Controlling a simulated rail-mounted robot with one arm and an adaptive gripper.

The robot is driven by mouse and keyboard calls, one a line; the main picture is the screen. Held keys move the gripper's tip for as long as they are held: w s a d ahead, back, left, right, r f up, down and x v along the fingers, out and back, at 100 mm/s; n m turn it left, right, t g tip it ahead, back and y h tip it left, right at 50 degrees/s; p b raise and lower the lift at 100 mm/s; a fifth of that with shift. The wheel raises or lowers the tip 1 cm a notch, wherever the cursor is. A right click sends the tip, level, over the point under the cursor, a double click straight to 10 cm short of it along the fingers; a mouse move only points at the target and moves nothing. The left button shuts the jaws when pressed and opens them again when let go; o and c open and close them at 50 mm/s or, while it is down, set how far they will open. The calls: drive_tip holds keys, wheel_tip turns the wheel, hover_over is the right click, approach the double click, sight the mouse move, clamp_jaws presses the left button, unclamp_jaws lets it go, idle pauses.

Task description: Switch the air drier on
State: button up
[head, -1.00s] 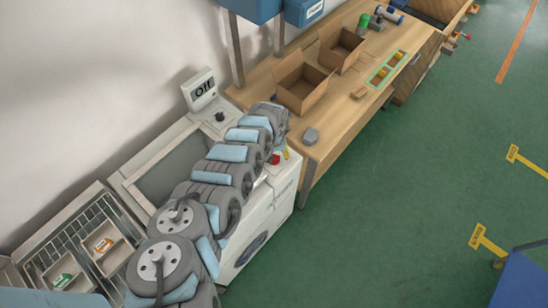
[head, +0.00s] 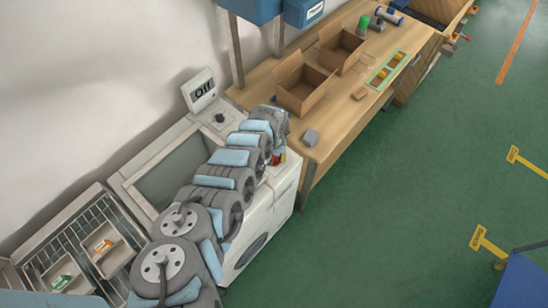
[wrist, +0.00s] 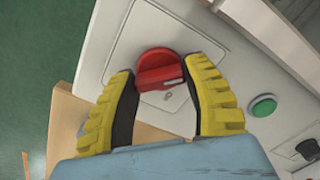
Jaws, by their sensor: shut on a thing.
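The air drier is the white machine (head: 262,220) in the head view. Its display (head: 203,92) reads "Off". A red rotary knob (wrist: 160,68) sits on a light panel with a small keyhole-like mark below it in the wrist view. My gripper (wrist: 161,72) has its two yellow ribbed fingers on either side of the knob and is shut on it. In the head view the red knob (head: 276,160) shows only in part beside my arm's end, with a bit of yellow finger. My arm covers part of the machine top.
A green button (wrist: 263,105) and a dark knob (wrist: 308,149) sit right of the red knob in the wrist view. A wooden bench (head: 325,135) with open cardboard boxes (head: 305,90) adjoins the machine.

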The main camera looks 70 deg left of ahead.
drive_tip(key=m, duration=0.3)
drive_tip(key=shift+m, duration=0.4)
drive_tip(key=m, duration=0.4)
drive_tip(key=shift+f+m+b, duration=0.1)
drive_tip(key=shift+m+b, duration=0.2)
drive_tip(key=shift+b, duration=0.1)
drive_tip(key=m+b, duration=0.1)
drive_tip(key=m, duration=0.3)
drive_tip(key=shift+m+b, duration=0.3)
drive_tip(key=shift+m, duration=2.4)
drive_tip(key=o, duration=1.2)
